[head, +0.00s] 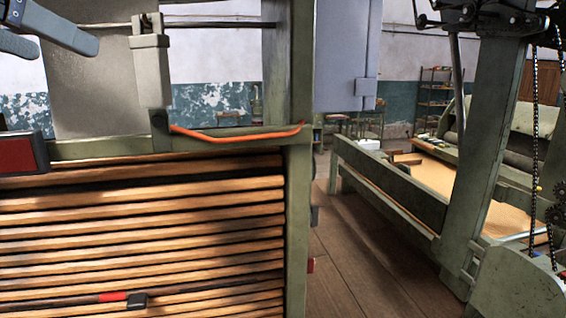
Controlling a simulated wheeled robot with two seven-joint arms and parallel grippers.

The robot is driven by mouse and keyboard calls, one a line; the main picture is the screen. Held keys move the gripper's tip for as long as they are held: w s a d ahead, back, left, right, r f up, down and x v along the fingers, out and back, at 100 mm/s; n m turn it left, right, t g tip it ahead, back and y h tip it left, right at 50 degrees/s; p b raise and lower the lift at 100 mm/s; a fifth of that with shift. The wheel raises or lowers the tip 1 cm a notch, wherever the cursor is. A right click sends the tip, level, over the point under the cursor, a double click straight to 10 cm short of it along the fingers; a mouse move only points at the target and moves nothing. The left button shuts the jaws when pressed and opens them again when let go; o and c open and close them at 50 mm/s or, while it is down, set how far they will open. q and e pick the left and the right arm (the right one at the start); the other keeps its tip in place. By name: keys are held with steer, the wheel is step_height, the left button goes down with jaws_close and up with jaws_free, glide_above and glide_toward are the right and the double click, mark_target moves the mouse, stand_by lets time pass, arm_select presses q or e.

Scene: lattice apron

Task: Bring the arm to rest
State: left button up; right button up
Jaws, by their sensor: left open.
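My left gripper (65,47) is at the top left corner of the head view, in front of a grey panel. Its two grey fingers are spread apart, with nothing between them. It hangs above the lattice apron (150,212), a slope of wooden slats in a green frame, and looks clear of it. My right gripper is not in view.
An orange-red bar (240,136) lies along the green top rail. A green post (299,180) stands right of the slats. A red and dark block (18,154) is at the left edge. Wooden floor (365,275) is clear between the machines.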

arm_select(q)
step_height(320, 180, down, 30)
steer(key=w+d+g+y+b, duration=0.2)
steer(key=g+b, duration=0.1)
steer(key=g, duration=0.1)
steer(key=s+f+n+g+h, duration=0.1)
steer(key=s+f, duration=0.4)
steer(key=f, duration=0.8)
steer(key=s+d+f+n+g+h+b, duration=0.1)
steer(key=s+f+n, duration=0.3)
steer(key=f, duration=0.9)
steer(key=shift+s+f+g, duration=0.35)
steer(key=shift+s+g, duration=0.05)
steer(key=shift+g, duration=0.2)
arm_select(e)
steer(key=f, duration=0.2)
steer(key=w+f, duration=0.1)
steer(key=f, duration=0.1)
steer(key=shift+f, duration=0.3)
